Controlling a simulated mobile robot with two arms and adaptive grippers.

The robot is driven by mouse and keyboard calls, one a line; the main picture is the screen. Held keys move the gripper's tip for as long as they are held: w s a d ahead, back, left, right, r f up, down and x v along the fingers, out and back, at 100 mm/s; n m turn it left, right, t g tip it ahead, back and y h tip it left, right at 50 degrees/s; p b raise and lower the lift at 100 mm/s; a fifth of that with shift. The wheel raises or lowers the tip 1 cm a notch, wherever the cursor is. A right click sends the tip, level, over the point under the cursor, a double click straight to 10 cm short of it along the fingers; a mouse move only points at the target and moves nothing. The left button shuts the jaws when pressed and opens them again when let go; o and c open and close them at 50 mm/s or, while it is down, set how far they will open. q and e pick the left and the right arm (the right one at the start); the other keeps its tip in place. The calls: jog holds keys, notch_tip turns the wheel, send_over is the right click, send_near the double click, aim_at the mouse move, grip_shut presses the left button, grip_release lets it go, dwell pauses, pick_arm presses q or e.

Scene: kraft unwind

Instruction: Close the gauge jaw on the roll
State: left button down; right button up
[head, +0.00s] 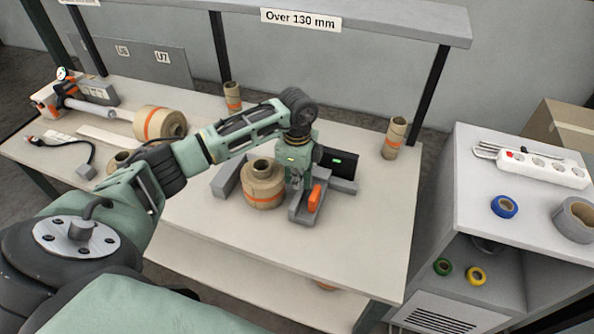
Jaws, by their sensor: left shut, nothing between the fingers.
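The kraft roll (263,190), tan with an orange band and a raised core, stands upright on the table at the grey gauge. The gauge has a fixed grey block (228,175) at the roll's left and a grey sliding jaw (301,212) with an orange handle (314,198) at its right. A black display (338,162) with a small green readout stands behind. My left gripper (293,188) is shut and empty, pointing down just right of the roll, over the jaw. It hides part of the jaw, so I cannot tell whether the jaw touches the roll. My right gripper is not in view.
A larger roll (160,123) lies at the table's left near a spindle (98,108). Upright rolls stand at the back (233,96) and right back (396,138). A shelf (350,20) spans above. The table's front is clear. A cabinet (520,170) with tapes stands right.

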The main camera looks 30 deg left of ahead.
aim_at(263, 180)
pick_arm(q)
jog(key=shift+a, duration=0.1)
jog(key=shift+s+a, duration=0.15)
jog(key=shift+a, duration=0.4)
jog(key=shift+s+a, duration=0.15)
jog(key=shift+a, duration=0.35)
